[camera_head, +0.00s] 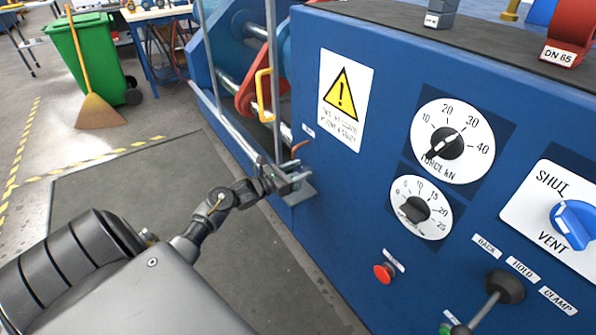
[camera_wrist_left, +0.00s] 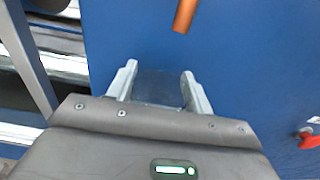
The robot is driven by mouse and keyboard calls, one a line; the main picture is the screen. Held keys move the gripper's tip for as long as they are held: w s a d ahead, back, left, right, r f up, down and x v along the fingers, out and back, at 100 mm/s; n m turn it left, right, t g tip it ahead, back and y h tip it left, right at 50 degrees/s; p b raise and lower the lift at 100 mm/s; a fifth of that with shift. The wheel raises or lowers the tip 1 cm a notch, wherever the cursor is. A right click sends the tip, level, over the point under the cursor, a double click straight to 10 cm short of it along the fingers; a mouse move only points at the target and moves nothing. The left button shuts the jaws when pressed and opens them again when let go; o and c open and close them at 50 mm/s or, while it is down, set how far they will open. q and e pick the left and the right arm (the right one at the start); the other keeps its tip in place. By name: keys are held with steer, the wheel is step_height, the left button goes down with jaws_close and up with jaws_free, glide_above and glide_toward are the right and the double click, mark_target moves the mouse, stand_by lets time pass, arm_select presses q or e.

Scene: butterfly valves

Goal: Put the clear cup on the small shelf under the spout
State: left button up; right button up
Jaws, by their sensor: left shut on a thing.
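My left gripper (camera_head: 287,181) is at the left end of the blue machine's front panel, just above the small grey shelf (camera_head: 300,196). In the left wrist view its two fingers (camera_wrist_left: 160,88) are shut on the clear cup (camera_wrist_left: 158,86), a faint see-through shape between them. The copper spout (camera_head: 299,146) sticks out of the panel above the gripper. It also shows in the left wrist view (camera_wrist_left: 185,14), above and a little right of the fingers. In the head view the cup is too faint to make out, so I cannot tell whether it touches the shelf. My right gripper is not in view.
The blue panel (camera_head: 365,210) carries a warning sign (camera_head: 345,98), two dials (camera_head: 446,143), a red button (camera_head: 384,272) and a lever (camera_head: 491,300). Upright metal rods and a yellow handle (camera_head: 263,92) stand close to the gripper. A dark mat (camera_head: 130,190) covers the floor at left.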

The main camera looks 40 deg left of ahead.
arm_select(q)
steer(key=o, duration=1)
steer(key=shift+c, duration=0.2)
